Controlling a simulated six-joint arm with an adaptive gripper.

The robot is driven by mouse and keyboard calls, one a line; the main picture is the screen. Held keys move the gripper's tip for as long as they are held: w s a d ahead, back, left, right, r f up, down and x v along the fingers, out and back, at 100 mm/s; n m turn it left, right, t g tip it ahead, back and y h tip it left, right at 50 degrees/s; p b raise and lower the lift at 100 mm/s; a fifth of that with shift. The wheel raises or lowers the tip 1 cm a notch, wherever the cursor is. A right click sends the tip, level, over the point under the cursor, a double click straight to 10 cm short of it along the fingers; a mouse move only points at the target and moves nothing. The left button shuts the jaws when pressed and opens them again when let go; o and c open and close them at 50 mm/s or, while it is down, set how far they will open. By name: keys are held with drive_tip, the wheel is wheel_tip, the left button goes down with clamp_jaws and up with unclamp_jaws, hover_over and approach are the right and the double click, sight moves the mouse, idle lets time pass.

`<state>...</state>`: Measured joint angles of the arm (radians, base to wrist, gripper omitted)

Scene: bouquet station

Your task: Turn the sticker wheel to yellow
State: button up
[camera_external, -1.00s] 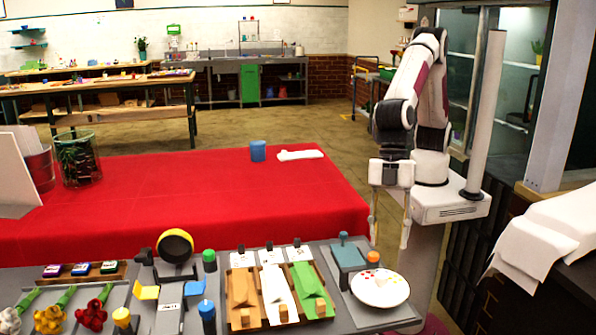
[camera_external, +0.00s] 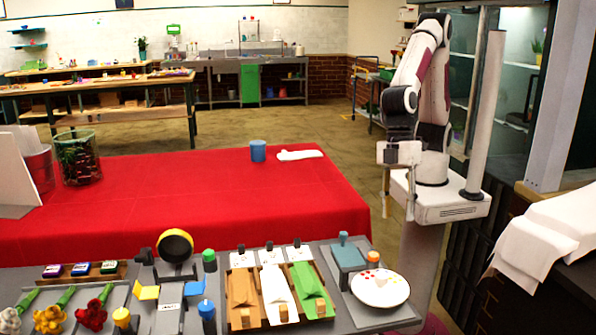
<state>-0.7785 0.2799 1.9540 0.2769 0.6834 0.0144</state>
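The sticker wheel (camera_external: 380,291) is a white disc lying at the right end of the grey station, with small red, yellow and other coloured marks near its upper part. An orange-topped peg (camera_external: 373,259) stands just behind it, and a teal-topped post and plate (camera_external: 348,254) are to its left. My gripper (camera_external: 398,212) hangs above and behind the wheel, to its right, pointing down and clear of it. Its two fingers are apart with nothing between them. Which mark the wheel is set to is too small to tell.
Orange, white and green wrapped packets (camera_external: 272,290) lie in a wooden tray left of the wheel. Green and blue capped posts (camera_external: 207,312) and a yellow-black ring (camera_external: 175,246) stand further left. The red table (camera_external: 200,195) behind is mostly clear.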

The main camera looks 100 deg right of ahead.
drive_tip(key=s+d+r+m, duration=0.2)
drive_tip(key=s+d, duration=0.3)
drive_tip(key=d, duration=0.4)
drive_tip(key=shift+s+r, duration=0.4)
drive_tip(key=shift+r, duration=0.5)
drive_tip(key=shift+d, duration=0.1)
